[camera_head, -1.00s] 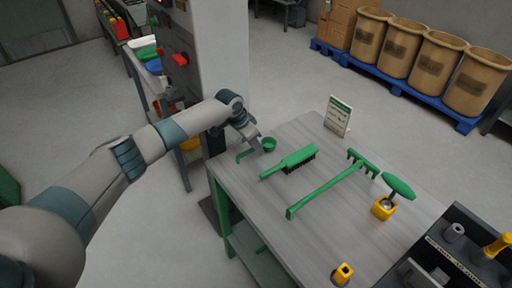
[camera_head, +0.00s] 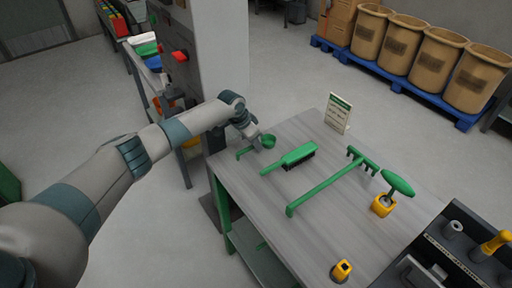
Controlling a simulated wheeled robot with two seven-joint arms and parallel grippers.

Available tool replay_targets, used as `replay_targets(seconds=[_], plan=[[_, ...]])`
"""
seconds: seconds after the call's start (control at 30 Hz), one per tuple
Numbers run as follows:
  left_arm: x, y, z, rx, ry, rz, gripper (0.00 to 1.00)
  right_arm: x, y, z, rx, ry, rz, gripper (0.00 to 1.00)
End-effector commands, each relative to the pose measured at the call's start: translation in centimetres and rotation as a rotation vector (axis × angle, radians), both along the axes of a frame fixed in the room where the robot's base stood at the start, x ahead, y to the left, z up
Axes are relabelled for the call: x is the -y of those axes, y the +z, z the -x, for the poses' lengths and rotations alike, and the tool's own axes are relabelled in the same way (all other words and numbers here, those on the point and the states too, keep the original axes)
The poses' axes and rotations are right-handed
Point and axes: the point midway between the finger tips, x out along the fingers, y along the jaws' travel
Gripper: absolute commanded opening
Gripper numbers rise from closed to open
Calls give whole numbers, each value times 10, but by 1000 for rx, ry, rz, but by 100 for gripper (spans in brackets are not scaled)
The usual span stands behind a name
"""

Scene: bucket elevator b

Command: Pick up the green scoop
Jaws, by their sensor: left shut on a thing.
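The green scoop (camera_head: 268,141) is at the far left corner of the grey table. Its small round cup shows to the right of my left gripper (camera_head: 257,146), and a green handle end shows to the left of it. My left gripper is shut on the scoop between cup and handle end. The fingers hide the middle of the scoop. I cannot tell whether it touches the tabletop. My right gripper is not in view.
A green brush (camera_head: 290,158), a long green rake (camera_head: 330,183) and a green-handled tool in a yellow holder (camera_head: 383,206) are on the table (camera_head: 300,238). A sign (camera_head: 338,113) stands at its back edge. A grey column (camera_head: 220,50) rises behind my left arm.

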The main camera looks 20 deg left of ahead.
Motion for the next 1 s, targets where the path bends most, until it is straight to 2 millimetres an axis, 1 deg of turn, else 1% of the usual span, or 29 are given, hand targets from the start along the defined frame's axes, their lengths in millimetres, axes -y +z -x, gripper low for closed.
replay_targets(seconds=[0.23,0.37,0.47,0.6,0.77,1.0], plan=[[0,2,0,1,0,1,0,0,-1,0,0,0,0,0],[0,8,-1,3,-1,2,0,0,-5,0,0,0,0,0],[0,17,-1,4,-2,0,0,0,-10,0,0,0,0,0],[0,37,-1,5,-1,0,0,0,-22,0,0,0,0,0],[20,52,13,3,-6,1,0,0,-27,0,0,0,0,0],[58,80,39,5,-5,2,0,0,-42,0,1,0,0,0]])
